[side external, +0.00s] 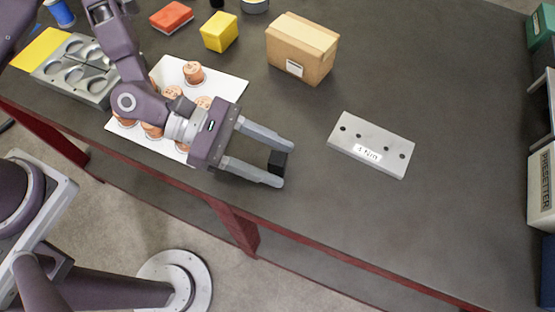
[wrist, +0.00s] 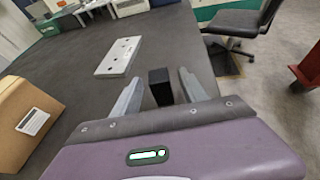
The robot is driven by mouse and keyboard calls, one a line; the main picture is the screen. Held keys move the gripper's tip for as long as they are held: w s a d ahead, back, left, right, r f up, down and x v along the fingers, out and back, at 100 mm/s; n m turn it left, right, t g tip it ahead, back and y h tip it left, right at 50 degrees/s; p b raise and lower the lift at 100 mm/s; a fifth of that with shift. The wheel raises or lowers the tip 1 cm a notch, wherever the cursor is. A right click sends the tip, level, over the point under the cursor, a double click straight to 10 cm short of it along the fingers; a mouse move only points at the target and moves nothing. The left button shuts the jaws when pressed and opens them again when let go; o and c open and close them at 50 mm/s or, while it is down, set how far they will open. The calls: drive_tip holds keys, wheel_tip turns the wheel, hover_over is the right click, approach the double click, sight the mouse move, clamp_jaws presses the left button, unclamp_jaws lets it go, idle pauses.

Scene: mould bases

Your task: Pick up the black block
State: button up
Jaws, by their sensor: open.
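The black block (side external: 277,162) is a small dark piece between the fingertips of my gripper (side external: 284,165) in the side view. In the wrist view the black block (wrist: 160,88) stands up between the two grey fingers, with a gap showing on each side. My gripper (wrist: 159,77) is open, with one finger on either side of the block. The near finger partly covers the block's lower edge in the side view. I cannot tell exactly how high the fingertips are above the table.
A grey metal plate with holes (side external: 371,145) lies to the right. A cardboard box (side external: 302,50) and a yellow block (side external: 219,32) stand behind. A white sheet with several copper-coloured pieces (side external: 231,88) lies under my arm.

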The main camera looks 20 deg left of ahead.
drive_tip(key=shift+x, duration=0.75)
clamp_jaws()
